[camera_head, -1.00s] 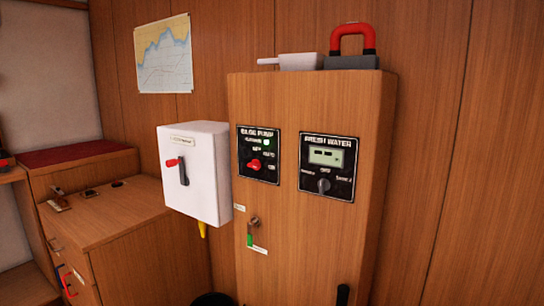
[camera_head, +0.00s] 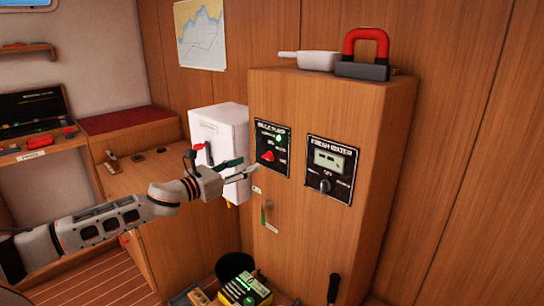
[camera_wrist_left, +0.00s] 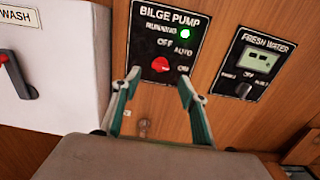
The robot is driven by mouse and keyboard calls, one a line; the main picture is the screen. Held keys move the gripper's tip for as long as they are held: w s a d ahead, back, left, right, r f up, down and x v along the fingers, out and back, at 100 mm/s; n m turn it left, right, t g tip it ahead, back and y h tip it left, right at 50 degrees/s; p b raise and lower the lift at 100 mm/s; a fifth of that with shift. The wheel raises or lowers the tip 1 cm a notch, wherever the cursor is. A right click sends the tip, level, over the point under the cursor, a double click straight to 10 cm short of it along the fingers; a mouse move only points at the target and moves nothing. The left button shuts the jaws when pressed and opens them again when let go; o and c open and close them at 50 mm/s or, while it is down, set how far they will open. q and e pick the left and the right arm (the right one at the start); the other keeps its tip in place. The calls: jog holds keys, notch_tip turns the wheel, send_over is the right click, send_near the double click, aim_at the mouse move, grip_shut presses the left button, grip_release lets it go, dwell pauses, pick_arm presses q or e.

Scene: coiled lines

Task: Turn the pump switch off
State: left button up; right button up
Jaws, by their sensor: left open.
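The bilge pump panel (camera_head: 260,140) is a black plate on the front of the wooden cabinet (camera_head: 310,245). It carries a red knob (camera_head: 268,156) and a lit green running light (camera_head: 279,138). In the left wrist view the red knob (camera_wrist_left: 160,64) sits below the words OFF and AUTO; its exact setting is hard to tell. My left gripper (camera_head: 246,167) is open and empty in front of the panel's lower left. In the left wrist view my left gripper (camera_wrist_left: 159,77) has its fingertips on either side of the knob, seemingly short of it. My right gripper is out of view.
A white box (camera_head: 225,125) with a red-handled lever stands left of the panel, close to my gripper. The fresh water panel (camera_head: 333,170) is to the right. A small key-like lever (camera_head: 265,217) is below.

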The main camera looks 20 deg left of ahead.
aim_at(265, 157)
pick_arm(q)
jog(key=shift+p+x, duration=0.4)
jog(key=shift+x, duration=3.35)
jog(key=shift+s+d, duration=0.1)
jog(key=c, duration=1.1)
